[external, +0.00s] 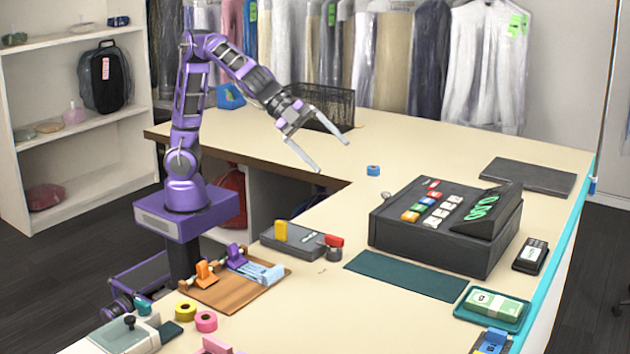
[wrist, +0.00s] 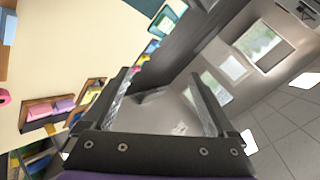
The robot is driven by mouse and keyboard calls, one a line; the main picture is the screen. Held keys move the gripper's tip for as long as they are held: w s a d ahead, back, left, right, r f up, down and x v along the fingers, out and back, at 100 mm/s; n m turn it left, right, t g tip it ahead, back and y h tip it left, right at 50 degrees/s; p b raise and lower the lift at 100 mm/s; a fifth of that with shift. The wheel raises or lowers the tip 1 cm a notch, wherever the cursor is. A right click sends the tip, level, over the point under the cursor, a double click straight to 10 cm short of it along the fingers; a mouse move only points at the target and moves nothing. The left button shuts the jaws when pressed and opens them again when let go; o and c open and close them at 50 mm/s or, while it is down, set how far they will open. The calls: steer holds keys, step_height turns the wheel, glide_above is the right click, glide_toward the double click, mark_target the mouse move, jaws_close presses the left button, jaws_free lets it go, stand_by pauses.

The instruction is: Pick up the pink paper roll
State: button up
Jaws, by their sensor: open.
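The pink paper roll (external: 206,322) lies on the counter at the lower left of the external view. It is a small ring, close beside a yellow roll (external: 186,311). A pink rounded thing at the left edge of the wrist view (wrist: 4,97) looks like the same roll, partly cut off. My gripper (external: 333,157) is open and empty, high above the counter and well behind and to the right of the roll. In the wrist view its two fingers (wrist: 162,75) stand wide apart with nothing between them.
A wooden tray (external: 215,300) with an orange item and blue strips stands just behind the rolls. A grey device (external: 300,243) and a large cash register (external: 440,225) stand farther right. A grey-white device (external: 125,335) is left of the rolls.

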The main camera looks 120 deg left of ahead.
steer(key=s+d+f+m+g, duration=0.1)
steer(key=s+d+f+m, duration=0.2)
steer(key=d+f+m, duration=0.45)
steer(key=m+t+h, duration=0.3)
steer(key=m, duration=1.7)
glide_toward(205, 317)
steer(key=w, duration=0.1)
steer(key=w+b, duration=0.1)
steer(key=w+d, duration=0.1)
steer(key=shift+w+f+n, duration=0.25)
steer(key=shift+w+f, duration=0.05)
steer(key=x, duration=0.2)
steer(key=f+x, duration=0.1)
steer(key=x, duration=0.2)
steer(key=shift+s+a+b, duration=0.15)
steer(key=shift+b, duration=0.2)
steer(key=shift+r, duration=0.1)
steer(key=c, duration=1.4)
